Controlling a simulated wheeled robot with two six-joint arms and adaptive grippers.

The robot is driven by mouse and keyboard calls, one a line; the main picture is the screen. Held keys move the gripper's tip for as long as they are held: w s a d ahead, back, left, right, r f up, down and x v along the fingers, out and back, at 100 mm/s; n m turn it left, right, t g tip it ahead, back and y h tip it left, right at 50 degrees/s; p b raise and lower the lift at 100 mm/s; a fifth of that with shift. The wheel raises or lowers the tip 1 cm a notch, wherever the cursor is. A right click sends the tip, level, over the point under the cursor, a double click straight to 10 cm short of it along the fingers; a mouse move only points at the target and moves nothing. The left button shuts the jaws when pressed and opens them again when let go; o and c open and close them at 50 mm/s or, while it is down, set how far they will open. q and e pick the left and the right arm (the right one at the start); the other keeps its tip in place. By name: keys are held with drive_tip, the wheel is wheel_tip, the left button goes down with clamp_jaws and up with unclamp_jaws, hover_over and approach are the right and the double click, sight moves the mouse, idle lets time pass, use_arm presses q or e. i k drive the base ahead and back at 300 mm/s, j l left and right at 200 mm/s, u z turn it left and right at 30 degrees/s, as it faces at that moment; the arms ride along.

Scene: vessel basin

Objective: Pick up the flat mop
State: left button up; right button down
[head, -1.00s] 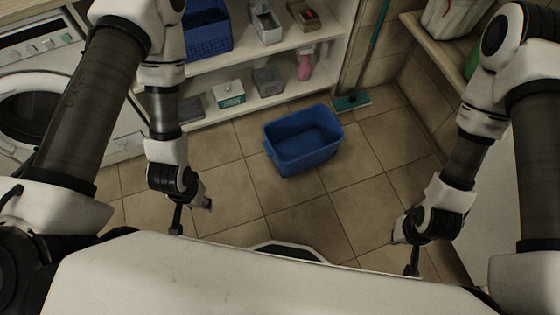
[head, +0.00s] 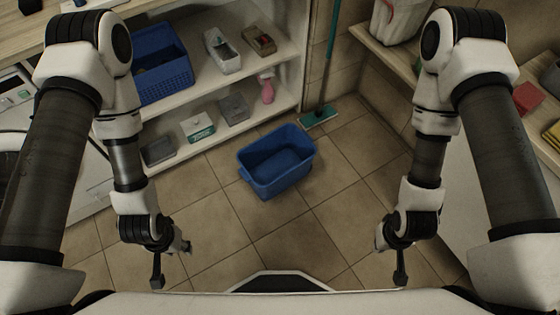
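The flat mop (head: 319,117) stands in the corner beyond the blue basin, at the right end of the shelf. Its teal head rests on the tiled floor and its teal handle (head: 331,52) rises out of the top of the head view. My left gripper (head: 172,268) hangs low at the left, far from the mop. My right gripper (head: 394,265) hangs low at the right, also far from it. Both grippers are small and seen from above, and I cannot tell whether their fingers are apart. Nothing shows held in either.
An empty blue basin (head: 277,161) sits on the floor between me and the mop. A white shelf (head: 201,84) with a blue crate (head: 160,64) and several small items stands at the back left. A wooden ledge (head: 392,52) is at the right. Floor around the basin is clear.

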sight(320, 117)
drive_tip(key=i+l+u, duration=0.35)
drive_tip(key=i+l, duration=0.25)
drive_tip(key=i+l+u, duration=0.4)
drive_tip(key=i+l, duration=0.25)
drive_tip(key=l, duration=0.2)
